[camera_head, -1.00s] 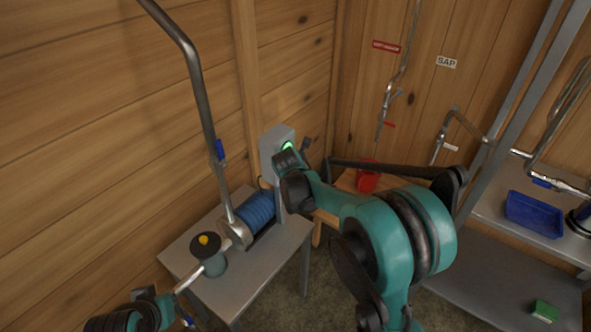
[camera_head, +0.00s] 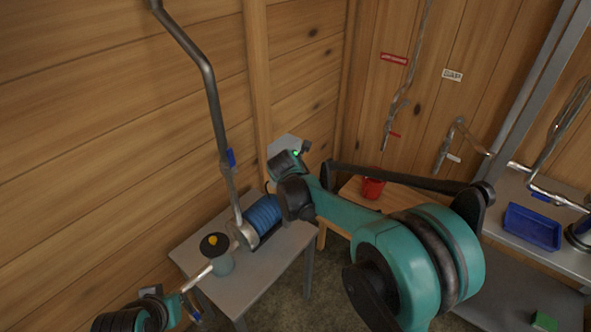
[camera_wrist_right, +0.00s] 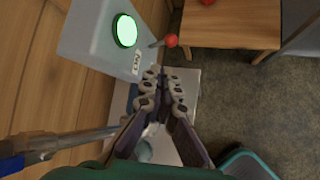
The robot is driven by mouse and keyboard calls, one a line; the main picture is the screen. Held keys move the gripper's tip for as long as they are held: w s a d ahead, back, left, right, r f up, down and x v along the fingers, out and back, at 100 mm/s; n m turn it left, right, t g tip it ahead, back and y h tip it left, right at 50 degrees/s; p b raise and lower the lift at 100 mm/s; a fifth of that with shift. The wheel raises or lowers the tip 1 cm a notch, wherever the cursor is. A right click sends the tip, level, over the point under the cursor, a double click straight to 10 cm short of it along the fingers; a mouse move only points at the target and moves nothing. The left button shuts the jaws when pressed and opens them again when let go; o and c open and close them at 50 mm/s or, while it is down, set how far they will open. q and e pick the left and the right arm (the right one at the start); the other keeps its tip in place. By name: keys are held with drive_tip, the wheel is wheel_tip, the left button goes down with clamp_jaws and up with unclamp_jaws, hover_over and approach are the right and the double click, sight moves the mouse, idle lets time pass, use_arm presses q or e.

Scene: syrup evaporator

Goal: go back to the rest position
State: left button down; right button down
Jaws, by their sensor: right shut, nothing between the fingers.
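My right arm reaches from the lower right of the head view toward the grey switch box (camera_head: 285,141) by the wall, and its wrist partly covers the box. In the right wrist view my right gripper (camera_wrist_right: 166,84) is shut and empty, its fingers together. The box (camera_wrist_right: 90,45) stands beyond and left of the fingers there, with a lit green button (camera_wrist_right: 125,30), an ON label and a red-knobbed lever (camera_wrist_right: 170,41). The fingertips look apart from the box.
A grey table (camera_head: 262,272) carries a blue-ribbed pump (camera_head: 263,215) with a pipe rising from it. A wooden stool or bench (camera_head: 402,198) holds a red cup (camera_head: 372,188). A shelf with a blue bin (camera_head: 532,227) stands at the right. Floor shows between them.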

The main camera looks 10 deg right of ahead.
drive_tip(key=shift+s+r, duration=0.1)
drive_tip(key=shift+s, duration=0.05)
drive_tip(key=s+f+m+y+b, duration=0.1)
drive_tip(key=s+f+m+b, duration=0.3)
drive_tip(key=s+m, duration=0.4)
drive_tip(key=s+f+m+y+b, duration=0.1)
drive_tip(key=s+f+m+b, duration=0.3)
drive_tip(key=s+m, duration=0.4)
drive_tip(key=s+f+m+g+y+b, duration=0.1)
drive_tip(key=s+f+m+b, duration=0.3)
drive_tip(key=s, duration=1.3)
drive_tip(key=m, duration=0.3)
drive_tip(key=shift+d+f+m+b, duration=0.2)
drive_tip(key=shift+d+m+b, duration=0.1)
drive_tip(key=shift+m+b, duration=0.1)
